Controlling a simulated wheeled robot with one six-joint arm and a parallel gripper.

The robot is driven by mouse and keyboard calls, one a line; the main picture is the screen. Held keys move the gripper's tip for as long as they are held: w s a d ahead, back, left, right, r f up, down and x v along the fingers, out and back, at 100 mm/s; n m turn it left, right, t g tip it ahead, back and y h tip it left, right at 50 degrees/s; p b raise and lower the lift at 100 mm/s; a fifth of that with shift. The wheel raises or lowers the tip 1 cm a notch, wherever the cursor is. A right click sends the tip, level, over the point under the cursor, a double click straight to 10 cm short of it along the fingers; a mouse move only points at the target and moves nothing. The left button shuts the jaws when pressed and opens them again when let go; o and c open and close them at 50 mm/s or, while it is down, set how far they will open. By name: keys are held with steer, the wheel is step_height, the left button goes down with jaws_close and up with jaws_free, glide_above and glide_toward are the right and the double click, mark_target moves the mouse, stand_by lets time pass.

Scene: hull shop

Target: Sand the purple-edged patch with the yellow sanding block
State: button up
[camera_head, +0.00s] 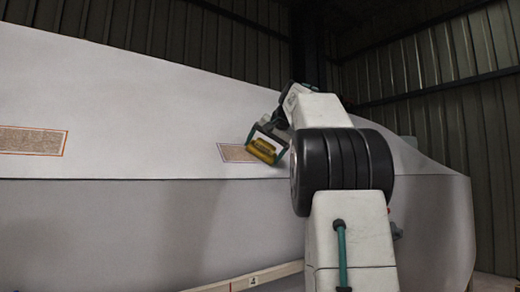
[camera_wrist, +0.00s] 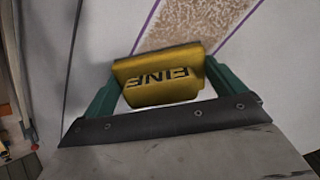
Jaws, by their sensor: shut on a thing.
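My gripper (camera_head: 266,143) is shut on the yellow sanding block (camera_head: 262,149), in front of the pale hull. In the wrist view the block (camera_wrist: 160,80) sits between the green fingers of my gripper (camera_wrist: 158,88), with dark lettering on it. The purple-edged patch (camera_head: 232,153) is a brown rough area on the hull, partly hidden behind the block and gripper. In the wrist view the patch (camera_wrist: 190,22) lies just beyond the block's upper edge. I cannot tell whether the block touches the hull.
The hull (camera_head: 150,100) fills most of the head view. Another brown patch (camera_head: 32,140) with an orange edge is at the far left. A pale beam (camera_head: 255,278) lies low in front. Dark corrugated walls (camera_head: 430,90) stand behind.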

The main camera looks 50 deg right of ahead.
mark_target(220, 153)
steer(key=shift+w+a, duration=0.65)
steer(key=shift+a, duration=1.75)
steer(key=shift+w+a, duration=0.6)
steer(key=shift+a, duration=1.8)
steer(key=shift+w+a, duration=0.65)
steer(key=shift+a, duration=1.75)
steer(key=shift+d, duration=0.1)
stand_by(0.6)
